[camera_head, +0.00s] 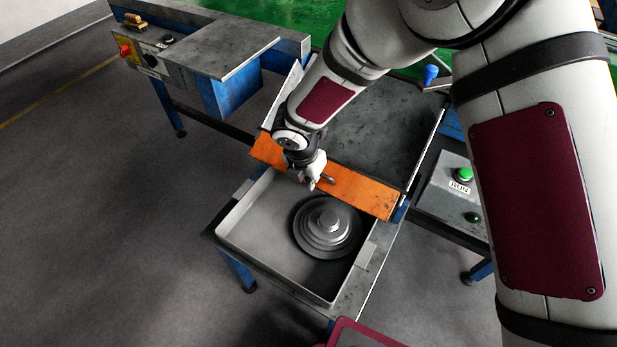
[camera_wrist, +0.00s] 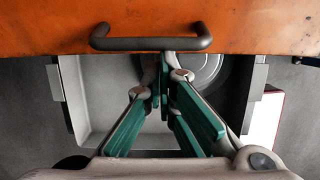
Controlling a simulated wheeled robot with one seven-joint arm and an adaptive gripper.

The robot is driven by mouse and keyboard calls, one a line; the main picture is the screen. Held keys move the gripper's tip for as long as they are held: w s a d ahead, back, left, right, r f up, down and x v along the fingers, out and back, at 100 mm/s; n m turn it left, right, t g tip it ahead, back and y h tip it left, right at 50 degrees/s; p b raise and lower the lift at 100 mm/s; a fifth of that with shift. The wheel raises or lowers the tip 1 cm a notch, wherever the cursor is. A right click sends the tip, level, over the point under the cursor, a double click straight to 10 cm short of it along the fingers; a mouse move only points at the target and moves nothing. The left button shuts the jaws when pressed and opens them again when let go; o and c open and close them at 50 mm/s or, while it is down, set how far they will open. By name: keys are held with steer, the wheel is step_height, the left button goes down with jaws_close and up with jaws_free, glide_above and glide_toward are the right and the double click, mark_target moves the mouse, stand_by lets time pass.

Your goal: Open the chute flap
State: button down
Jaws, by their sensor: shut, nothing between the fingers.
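The orange chute flap (camera_head: 360,193) lies across the lower end of the dark chute (camera_head: 375,125), just above a grey tray. It also fills the top of the wrist view (camera_wrist: 250,25). Its dark bar handle (camera_wrist: 150,44) runs along the flap, and one end shows beside my gripper in the head view (camera_head: 329,180). My gripper (camera_wrist: 164,80) has its green-padded fingers together and empty. The fingertips are just below the handle's bar in the wrist view; I cannot tell whether they touch it. In the head view my gripper (camera_head: 312,184) covers part of the flap and handle.
The grey tray (camera_head: 265,262) holds a stepped round metal part (camera_head: 328,226). A box with a green RUN button (camera_head: 463,174) stands at the right. A blue-knobbed lever (camera_head: 430,75) is beside the chute. A bench with a red button (camera_head: 125,50) stands at the back left. The left floor is clear.

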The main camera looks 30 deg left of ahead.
steer(key=shift+w+d+r+g+b, duration=0.1)
steer(key=shift+w+r+g+b, duration=0.45)
steer(key=shift+r, duration=0.4)
steer(key=shift+w+d+r+g+b, duration=0.1)
steer(key=shift+w+r+g+b, duration=0.35)
steer(key=shift+w+r, duration=0.35)
steer(key=shift+s+r, duration=0.15)
steer(key=shift+s+a+r, duration=0.1)
step_height(320, 180, up, 8)
steer(key=s+b, duration=0.1)
steer(key=shift+b, duration=0.3)
